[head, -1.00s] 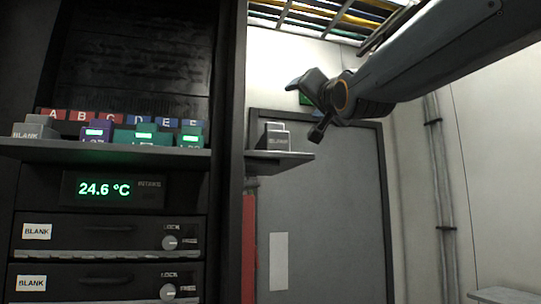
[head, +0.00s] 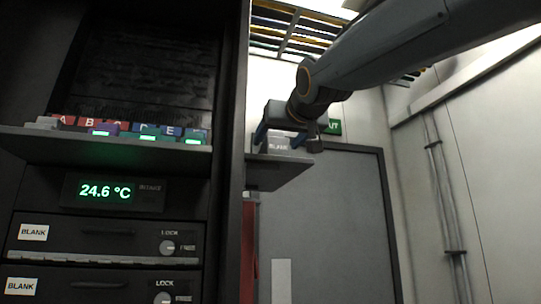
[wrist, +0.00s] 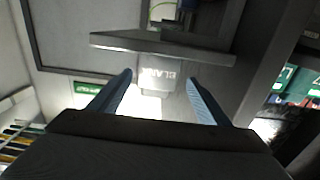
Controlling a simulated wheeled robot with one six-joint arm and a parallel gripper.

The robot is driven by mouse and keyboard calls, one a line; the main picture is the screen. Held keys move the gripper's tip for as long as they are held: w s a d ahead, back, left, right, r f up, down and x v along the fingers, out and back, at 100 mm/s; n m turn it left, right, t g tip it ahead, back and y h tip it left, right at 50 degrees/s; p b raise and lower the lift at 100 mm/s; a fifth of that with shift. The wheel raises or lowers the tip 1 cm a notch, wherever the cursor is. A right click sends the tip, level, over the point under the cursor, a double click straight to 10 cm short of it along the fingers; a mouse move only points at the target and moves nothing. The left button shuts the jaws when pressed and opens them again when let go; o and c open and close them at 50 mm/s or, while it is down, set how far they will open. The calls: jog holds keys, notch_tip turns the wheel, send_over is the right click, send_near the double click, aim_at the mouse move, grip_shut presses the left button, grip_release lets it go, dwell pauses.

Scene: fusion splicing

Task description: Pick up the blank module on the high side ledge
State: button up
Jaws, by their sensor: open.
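The blank module (head: 278,144), a small light grey block marked BLANK, stands on the high side ledge (head: 275,172) to the right of the rack. My gripper (head: 287,132) is open at the module, its blue fingers apart and partly covering it in the head view. In the wrist view the module (wrist: 158,80) lies between and just beyond the two fingertips (wrist: 158,82) of my gripper. The ledge (wrist: 165,48) shows behind it there. I cannot tell whether either finger touches the module.
A dark rack post (head: 232,180) stands close on the left of the ledge. Left of it, a shelf (head: 110,146) holds several modules with green lights and lettered tags.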

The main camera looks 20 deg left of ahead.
jog(key=p+x, duration=0.2)
jog(key=x, duration=0.3)
jog(key=shift+w+d, duration=0.1)
jog(key=shift+w, duration=0.05)
jog(key=c, duration=1.2)
notch_tip(320, 180, up, 14)
jog(key=shift+r+p, duration=0.1)
jog(key=shift+p, duration=0.9)
jog(key=shift+r+p, duration=5.5)
jog(key=shift+r, duration=1.4)
